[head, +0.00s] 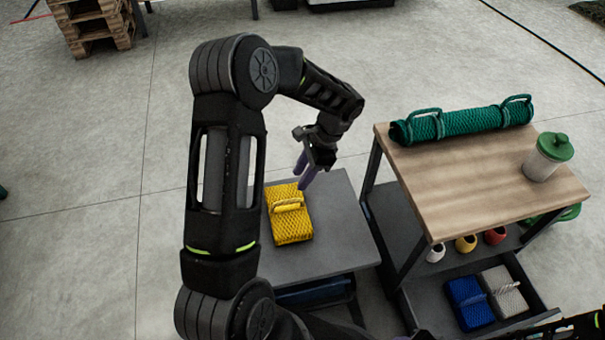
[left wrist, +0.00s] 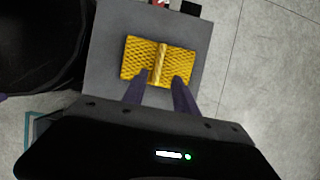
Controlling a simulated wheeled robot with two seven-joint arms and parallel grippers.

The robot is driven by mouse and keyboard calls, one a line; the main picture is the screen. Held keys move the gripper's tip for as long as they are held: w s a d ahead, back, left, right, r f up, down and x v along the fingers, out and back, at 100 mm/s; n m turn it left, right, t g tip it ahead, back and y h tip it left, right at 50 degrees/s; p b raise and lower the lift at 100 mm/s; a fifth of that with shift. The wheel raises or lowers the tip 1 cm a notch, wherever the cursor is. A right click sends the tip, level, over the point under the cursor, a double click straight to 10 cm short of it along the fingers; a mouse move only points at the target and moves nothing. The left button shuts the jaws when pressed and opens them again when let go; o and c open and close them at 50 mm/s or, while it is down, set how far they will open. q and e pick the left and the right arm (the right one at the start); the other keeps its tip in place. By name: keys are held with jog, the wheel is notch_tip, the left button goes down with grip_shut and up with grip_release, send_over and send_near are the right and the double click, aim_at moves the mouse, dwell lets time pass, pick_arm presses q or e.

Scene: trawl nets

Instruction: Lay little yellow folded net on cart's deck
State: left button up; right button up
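The little yellow folded net (head: 290,222) lies flat on a grey flat top (head: 340,225), which looks like the cart's deck, left of the wooden-topped bench. Its raised handle strap runs across its middle. The net also shows whole in the left wrist view (left wrist: 138,60), on the same grey deck (left wrist: 108,45). My left gripper (head: 299,180) is open, its two purple fingers spread and empty near the net's far side. In the left wrist view its fingertips (left wrist: 157,79) point toward the net, on either side of the handle's line. Whether they touch it, I cannot tell. My right gripper is out of view.
The wooden bench (head: 470,185) carries a green rolled net (head: 460,124) and a green-lidded jar (head: 548,157). Its open drawer (head: 535,290) holds a blue net (head: 468,302) and a pale net (head: 503,290). Pallets (head: 95,25) stand far left.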

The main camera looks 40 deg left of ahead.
pick_arm(q)
jog(key=s+d+f+n+t+h, duration=0.1)
jog(key=s+d+f+n+h, duration=0.2)
jog(key=d+f, duration=0.6)
jog(key=s+d+f+t+h, duration=0.1)
jog(key=s+d+f+h, duration=0.25)
jog(key=d, duration=0.95)
jog(key=s+d+f+n+t, duration=0.2)
jog(key=s+d+f+n, duration=0.2)
jog(key=s, duration=0.6)
jog(key=d+n, duration=0.2)
jog(key=d, duration=0.1)
jog(key=shift+d+f+n, duration=0.15)
jog(key=shift+d+n, duration=0.1)
jog(key=shift+n, duration=0.05)
jog(key=shift+h, duration=0.25)
